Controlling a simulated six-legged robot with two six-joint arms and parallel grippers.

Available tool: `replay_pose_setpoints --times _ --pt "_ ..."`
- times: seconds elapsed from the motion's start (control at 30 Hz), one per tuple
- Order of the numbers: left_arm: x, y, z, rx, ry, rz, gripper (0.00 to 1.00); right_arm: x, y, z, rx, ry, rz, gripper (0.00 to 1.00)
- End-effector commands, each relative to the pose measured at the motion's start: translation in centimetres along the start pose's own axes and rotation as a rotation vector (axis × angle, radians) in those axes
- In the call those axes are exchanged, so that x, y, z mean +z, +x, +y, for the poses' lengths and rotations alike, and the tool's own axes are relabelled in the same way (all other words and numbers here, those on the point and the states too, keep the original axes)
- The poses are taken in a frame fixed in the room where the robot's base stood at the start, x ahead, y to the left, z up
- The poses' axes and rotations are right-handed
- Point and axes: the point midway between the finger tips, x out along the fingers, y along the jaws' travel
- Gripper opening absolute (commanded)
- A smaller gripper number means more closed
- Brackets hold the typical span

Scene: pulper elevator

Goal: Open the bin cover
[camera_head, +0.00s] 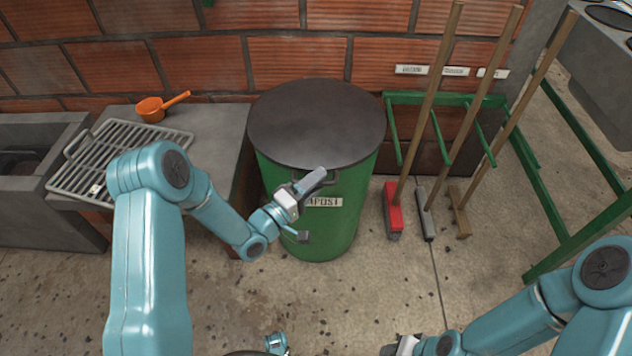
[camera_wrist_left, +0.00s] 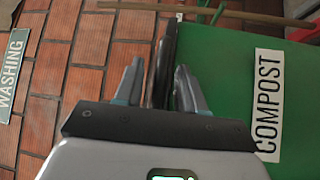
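The green compost bin (camera_head: 318,225) stands upright against the brick wall. Its round dark cover (camera_head: 316,118) lies flat on top, closed. A dark handle (camera_head: 331,177) shows at the front, just under the rim, partly hidden by my gripper. My left gripper (camera_head: 303,208) is at the front of the bin with its fingers apart. In the left wrist view, a dark upright piece (camera_wrist_left: 164,66) shows between the fingers; I cannot tell whether it is the cover's edge or the handle, or whether they touch it. My right gripper (camera_head: 402,346) is cut off at the bottom edge.
A grey counter (camera_head: 215,130) with a metal grate (camera_head: 125,150) and an orange scoop (camera_head: 152,108) is left of the bin. A green rack (camera_head: 440,99) with several long-handled tools stands to the right. The concrete floor (camera_head: 340,290) in front is clear.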

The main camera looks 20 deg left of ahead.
Motion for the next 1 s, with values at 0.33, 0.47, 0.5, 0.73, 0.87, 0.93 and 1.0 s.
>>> replay_pose_setpoints --times 0.33,0.47,0.5,0.73,0.87,0.93,1.0 --pt "0.1 0.1 0.0 -0.001 0.0 0.001 0.0 0.0 0.0 0.0 0.0 0.0 0.0 0.45" --pt "0.1 0.1 0.0 -0.001 0.0 0.001 0.0 0.0 0.0 0.0 0.0 0.0 0.0 0.45" --pt "0.1 0.1 0.0 -0.001 -0.001 0.0 0.0 0.0 0.0 0.0 0.0 0.0 0.0 0.45" --pt "-0.2 0.4 2.0 -0.02 -0.021 0.001 0.0 0.0 -1.8 -0.6 0.0 0.0 0.0 0.45" --pt "-0.7 0.9 4.8 -0.055 -0.055 0.001 0.0 0.1 -4.3 -1.5 0.0 0.0 0.0 0.45" --pt "-1.1 1.3 6.7 -0.083 -0.082 0.001 0.0 0.1 -6.1 -2.2 0.0 0.0 0.0 0.45" --pt "-1.6 1.8 8.9 -0.114 -0.114 0.001 0.0 0.1 -8.1 -2.9 0.0 0.0 0.0 0.45"
